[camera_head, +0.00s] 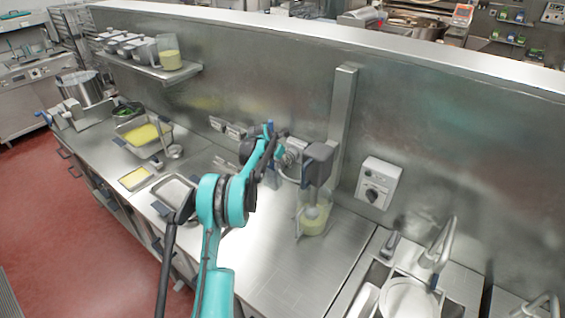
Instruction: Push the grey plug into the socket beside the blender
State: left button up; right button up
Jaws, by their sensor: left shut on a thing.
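My left arm reaches up to the back wall, with the left gripper (281,150) just left of the blender (313,222). The gripper is shut on the grey plug (289,158), which shows only as a small grey shape at the fingertips. The socket (298,145) is a grey box on the wall behind it, partly covered by the gripper. I cannot tell whether plug and socket touch. My right gripper is out of view.
A wall switch box (377,184) with a dark knob is right of the blender. A sink (372,280) with a tap (442,250) lies at the front right.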

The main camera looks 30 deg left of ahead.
pick_arm(q)
jog(key=shift+w, duration=0.2)
jog(key=o, duration=1.3)
jog(key=shift+d, duration=0.1)
jog(key=shift+c, duration=0.2)
jog(key=shift+w, duration=0.1)
jog(key=o, duration=0.5)
jog(key=shift+p+v, duration=1)
jog(key=shift+v, duration=2.6)
jog(key=shift+f, duration=0.15)
